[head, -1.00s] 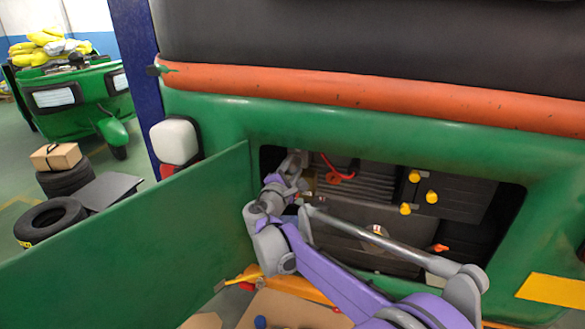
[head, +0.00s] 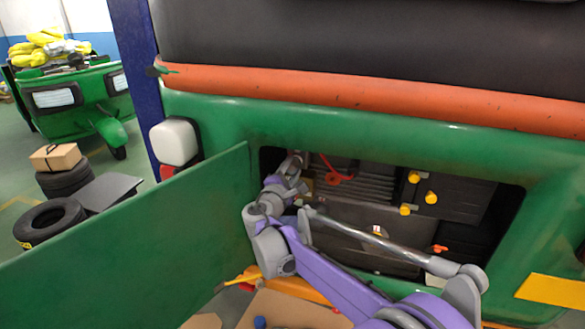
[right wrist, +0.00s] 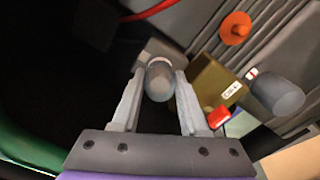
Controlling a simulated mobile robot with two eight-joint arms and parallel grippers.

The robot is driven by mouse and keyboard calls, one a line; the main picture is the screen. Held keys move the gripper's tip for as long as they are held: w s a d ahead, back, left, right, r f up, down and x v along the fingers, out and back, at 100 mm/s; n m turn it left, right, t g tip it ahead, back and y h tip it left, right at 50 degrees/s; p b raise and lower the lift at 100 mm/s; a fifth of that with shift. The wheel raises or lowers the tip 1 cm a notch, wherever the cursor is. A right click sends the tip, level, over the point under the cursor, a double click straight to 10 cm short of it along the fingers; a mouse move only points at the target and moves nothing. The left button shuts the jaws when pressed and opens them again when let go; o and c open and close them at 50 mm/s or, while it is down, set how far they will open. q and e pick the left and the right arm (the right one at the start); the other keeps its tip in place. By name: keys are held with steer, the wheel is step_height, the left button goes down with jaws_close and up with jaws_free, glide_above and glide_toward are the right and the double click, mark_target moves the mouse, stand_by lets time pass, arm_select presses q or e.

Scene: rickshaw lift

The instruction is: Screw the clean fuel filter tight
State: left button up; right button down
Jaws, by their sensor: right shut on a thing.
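The fuel filter (right wrist: 160,82) is a grey rounded cylinder with a pale band near its far end. In the right wrist view it sits between the two fingers of my right gripper (right wrist: 160,90), which are shut on it. Its far end meets a grey block; whether it is fully seated cannot be told. In the head view my right gripper (head: 297,162) reaches into the left part of the open engine bay, and the filter is hard to make out there. My left gripper is not in view.
A second grey cylinder (right wrist: 276,96) hangs beside a brass-coloured block (right wrist: 216,88) close to the right finger. An orange knob (right wrist: 236,27) and red hose (right wrist: 150,10) are near. The open green door (head: 130,235) flanks my arm on the left.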

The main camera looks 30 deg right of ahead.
steer(key=shift+v, duration=1.35)
arm_select(q)
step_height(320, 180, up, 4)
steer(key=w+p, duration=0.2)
steer(key=p, duration=0.1)
arm_select(e)
steer(key=s+a+m, duration=0.6)
steer(key=a+m, duration=0.1)
steer(key=m, duration=0.4)
steer(key=w+d+n+b, duration=0.1)
steer(key=w+d+n, duration=0.1)
steer(key=n, duration=0.1)
steer(key=w+d+n+b, duration=0.1)
steer(key=w+d+n, duration=0.1)
steer(key=n, duration=0.2)
steer(key=w+d+n+b, duration=0.1)
steer(key=w+d+n, duration=0.1)
steer(key=d+n, duration=0.1)
steer(key=shift+n+b, duration=0.35)
steer(key=shift+n, duration=0.35)
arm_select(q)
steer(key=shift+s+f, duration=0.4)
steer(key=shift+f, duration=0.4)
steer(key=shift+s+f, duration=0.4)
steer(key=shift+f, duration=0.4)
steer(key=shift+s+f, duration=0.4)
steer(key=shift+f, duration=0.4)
arm_select(e)
steer(key=shift+x, duration=1.05)
